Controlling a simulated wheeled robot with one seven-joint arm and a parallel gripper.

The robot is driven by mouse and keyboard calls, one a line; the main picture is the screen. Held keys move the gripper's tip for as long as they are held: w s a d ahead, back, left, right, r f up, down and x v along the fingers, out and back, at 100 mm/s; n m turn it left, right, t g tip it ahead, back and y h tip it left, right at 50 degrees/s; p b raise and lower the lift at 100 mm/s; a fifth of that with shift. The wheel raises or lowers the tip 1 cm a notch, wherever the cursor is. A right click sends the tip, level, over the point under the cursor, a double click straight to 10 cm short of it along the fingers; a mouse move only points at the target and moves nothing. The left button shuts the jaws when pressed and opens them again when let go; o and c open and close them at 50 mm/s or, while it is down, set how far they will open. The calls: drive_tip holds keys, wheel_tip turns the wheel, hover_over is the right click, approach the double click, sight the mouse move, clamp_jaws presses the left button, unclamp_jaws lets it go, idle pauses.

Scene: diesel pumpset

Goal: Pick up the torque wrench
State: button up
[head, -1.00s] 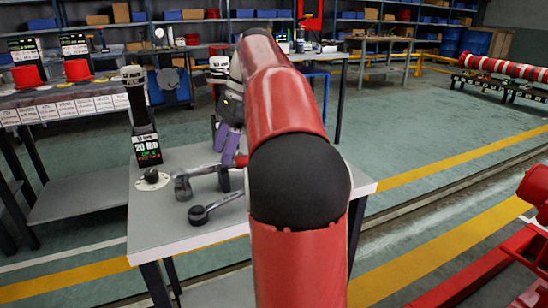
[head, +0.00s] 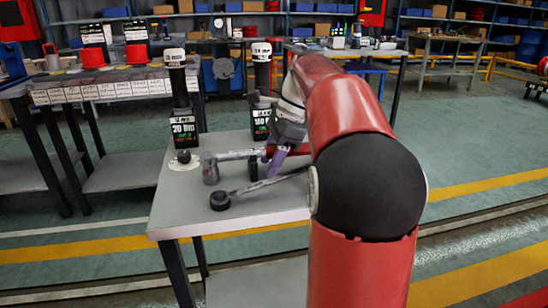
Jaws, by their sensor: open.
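Two wrench-like tools lie on the grey-topped table. The farther one (head: 235,155) has a metal head at its left, a pale shaft, and red near my gripper. The nearer one (head: 258,187) has a round dark head at the left and a grey shaft running right behind my arm. I cannot tell for sure which is the torque wrench. My gripper (head: 272,166), with purple fingers, is open, pointing down at the right end of the farther tool. Whether it touches the tool is unclear. My red arm hides the table's right part.
The table (head: 180,215) also carries two black posts with labels, one at the left (head: 181,100) and one behind my gripper (head: 262,75). A long bench (head: 105,90) with red items stands at the back left. Floor is open at the right.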

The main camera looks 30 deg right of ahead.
drive_tip(key=shift+f, duration=0.2)
clamp_jaws()
drive_tip(key=shift+r, duration=0.1)
idle(0.4)
